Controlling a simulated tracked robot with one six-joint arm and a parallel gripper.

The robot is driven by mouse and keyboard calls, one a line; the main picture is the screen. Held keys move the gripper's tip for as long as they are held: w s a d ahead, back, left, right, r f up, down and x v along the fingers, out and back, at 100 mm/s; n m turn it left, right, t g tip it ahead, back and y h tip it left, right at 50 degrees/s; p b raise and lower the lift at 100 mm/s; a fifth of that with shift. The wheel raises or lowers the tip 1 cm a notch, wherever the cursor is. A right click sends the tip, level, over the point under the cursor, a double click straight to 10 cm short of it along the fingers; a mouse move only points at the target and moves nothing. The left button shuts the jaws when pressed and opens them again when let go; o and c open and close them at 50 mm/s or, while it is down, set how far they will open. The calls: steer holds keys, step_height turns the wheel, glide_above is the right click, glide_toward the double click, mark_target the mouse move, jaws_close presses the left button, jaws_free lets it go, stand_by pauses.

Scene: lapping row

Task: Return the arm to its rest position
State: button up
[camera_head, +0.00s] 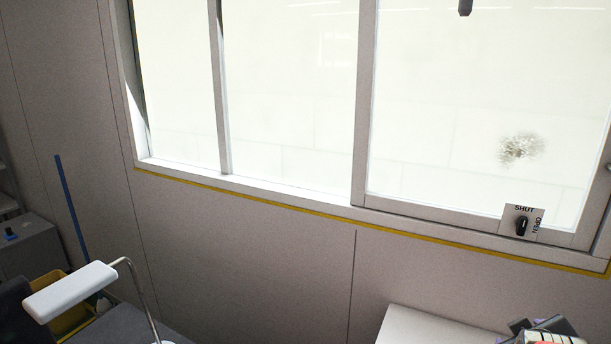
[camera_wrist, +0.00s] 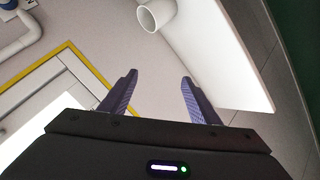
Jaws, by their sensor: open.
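My gripper (camera_wrist: 158,75) shows in the wrist view. Its two dark purple fingers stand well apart, with nothing between them. Behind the fingers is a pale wall or panel surface. In the head view, dark grey and purple parts at the bottom right edge look like part of my arm, mostly cut off by the frame.
The head view shows a wide window (camera_head: 290,187) with a yellow strip below and a SHUT/OPEN knob (camera_head: 522,225). A white lamp head (camera_head: 70,291) on a bent stem stands at bottom left, near a yellow bin (camera_head: 72,322). The wrist view shows a white pipe (camera_wrist: 157,15).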

steer(key=s+a+r+g+y, duration=0.1)
steer(key=s+a+y, duration=0.1)
steer(key=a, duration=0.8)
steer(key=s+a+m+y, duration=0.1)
steer(key=s+a, duration=0.3)
steer(key=a, duration=0.6)
steer(key=s+a+r+g+y, duration=0.1)
steer(key=s+a+y, duration=0.2)
steer(key=a, duration=0.8)
steer(key=shift+r+g+y, duration=0.3)
steer(key=shift+r+y, duration=0.05)
steer(key=shift+y, duration=0.15)
